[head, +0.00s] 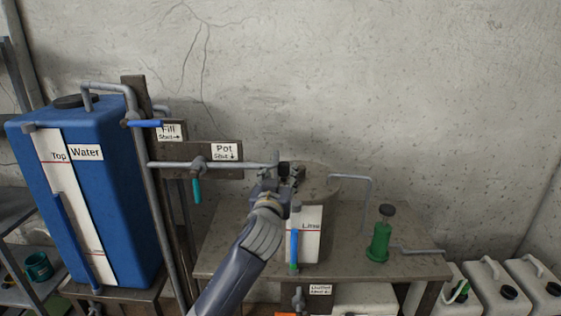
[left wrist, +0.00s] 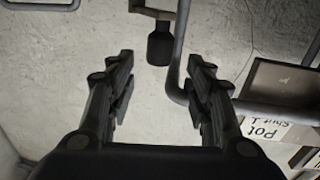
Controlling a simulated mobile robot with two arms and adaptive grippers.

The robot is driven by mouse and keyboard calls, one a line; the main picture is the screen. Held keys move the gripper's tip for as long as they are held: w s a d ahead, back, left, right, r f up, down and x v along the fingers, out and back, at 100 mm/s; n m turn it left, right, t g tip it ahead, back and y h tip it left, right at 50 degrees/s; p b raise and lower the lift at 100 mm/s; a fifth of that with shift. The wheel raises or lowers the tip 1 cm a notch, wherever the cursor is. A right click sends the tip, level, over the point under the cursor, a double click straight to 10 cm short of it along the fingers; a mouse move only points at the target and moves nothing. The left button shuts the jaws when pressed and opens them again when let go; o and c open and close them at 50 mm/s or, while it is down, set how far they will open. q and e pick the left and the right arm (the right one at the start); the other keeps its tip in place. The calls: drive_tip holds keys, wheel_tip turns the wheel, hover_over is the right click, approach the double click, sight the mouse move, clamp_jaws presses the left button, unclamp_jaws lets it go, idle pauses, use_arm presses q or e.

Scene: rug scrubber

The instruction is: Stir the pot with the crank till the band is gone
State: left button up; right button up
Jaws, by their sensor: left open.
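The grey pot (head: 322,180) stands on the bench, partly hidden by my arm. Its front has a white label (head: 311,222) and an upright sight tube (head: 294,248), mostly blue with a green part at the bottom. My left gripper (head: 285,178) is at the pot's top left and looks empty. In the left wrist view my gripper (left wrist: 160,66) is open, its fingers apart. A dark crank knob (left wrist: 159,46) on a grey metal arm (left wrist: 152,12) shows just beyond and between the fingertips. My right gripper is not in view.
A blue water tank (head: 110,190) stands at left. Pipes and a board with the Pot sign (head: 224,150) are close left of my gripper. A bent pipe (head: 370,190) and a green bottle (head: 380,240) are at right. White jugs (head: 490,285) stand lower right.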

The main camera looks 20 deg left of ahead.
sight(283, 166)
use_arm(q)
drive_tip(key=w, duration=0.1)
drive_tip(key=w+p, duration=0.1)
drive_tip(key=w, duration=0.3)
drive_tip(key=shift+a, duration=0.35)
drive_tip(key=shift+w+a+p, duration=0.1)
drive_tip(key=shift+w+p, duration=0.25)
drive_tip(key=shift+w, duration=0.35)
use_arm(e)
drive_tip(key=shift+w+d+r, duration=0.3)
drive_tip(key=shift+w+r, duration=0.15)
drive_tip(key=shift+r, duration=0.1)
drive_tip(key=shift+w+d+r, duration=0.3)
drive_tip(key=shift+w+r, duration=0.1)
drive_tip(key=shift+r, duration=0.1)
use_arm(q)
clamp_jaws()
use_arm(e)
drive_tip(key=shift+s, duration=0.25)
